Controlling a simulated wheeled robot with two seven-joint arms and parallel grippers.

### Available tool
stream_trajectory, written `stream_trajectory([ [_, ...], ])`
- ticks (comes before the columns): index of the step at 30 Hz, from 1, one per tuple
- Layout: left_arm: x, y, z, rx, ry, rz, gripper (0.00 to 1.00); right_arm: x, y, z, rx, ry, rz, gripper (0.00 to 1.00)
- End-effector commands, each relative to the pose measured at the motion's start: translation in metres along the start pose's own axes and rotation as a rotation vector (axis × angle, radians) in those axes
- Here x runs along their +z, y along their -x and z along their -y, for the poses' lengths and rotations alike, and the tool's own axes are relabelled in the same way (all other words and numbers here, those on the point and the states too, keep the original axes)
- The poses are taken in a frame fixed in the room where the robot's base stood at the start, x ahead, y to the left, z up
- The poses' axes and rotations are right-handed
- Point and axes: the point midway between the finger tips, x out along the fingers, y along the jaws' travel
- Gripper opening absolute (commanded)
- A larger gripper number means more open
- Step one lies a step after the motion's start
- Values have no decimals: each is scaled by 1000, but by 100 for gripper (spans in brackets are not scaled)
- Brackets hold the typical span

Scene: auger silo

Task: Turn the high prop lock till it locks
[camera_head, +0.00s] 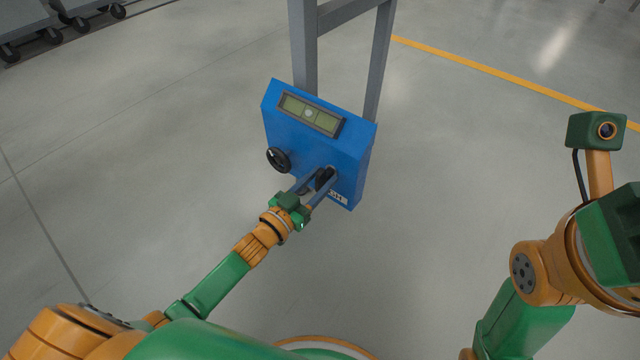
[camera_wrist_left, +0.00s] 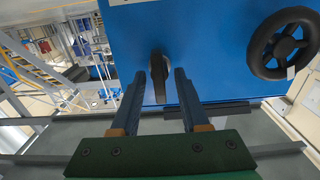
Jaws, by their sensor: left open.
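The high prop lock (camera_head: 323,179) is a small dark handle on the front of a blue box, partly hidden by my left gripper's fingers. In the left wrist view the lock (camera_wrist_left: 158,78) is a dark lever, its long part hanging down the picture. My left gripper (camera_head: 326,176) is open at the box face, with one finger on each side of the lock. Contact is not clear. My right arm shows at the right, but its fingers do not.
The blue box (camera_head: 345,150) sits on a grey frame (camera_head: 304,50) and has a greenish gauge window (camera_head: 311,113) above. A black handwheel (camera_head: 278,160) is left of the lock; it also shows in the left wrist view (camera_wrist_left: 284,44). A partly covered white label (camera_head: 338,198) is below. Surrounding floor is clear.

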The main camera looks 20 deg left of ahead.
Motion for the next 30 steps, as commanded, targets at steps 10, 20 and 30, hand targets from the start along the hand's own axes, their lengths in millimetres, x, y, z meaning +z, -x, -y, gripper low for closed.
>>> stream_trajectory([
  [10,-1,-1,0,0,1,1,10,0,-1,0,-1,0,0,50],
  [20,-1,-1,0,-1,-11,1,0,0,-2,0,0,0,1,50],
  [30,-2,-1,-1,-2,-184,1,0,4,-3,-2,9,-3,12,50],
])
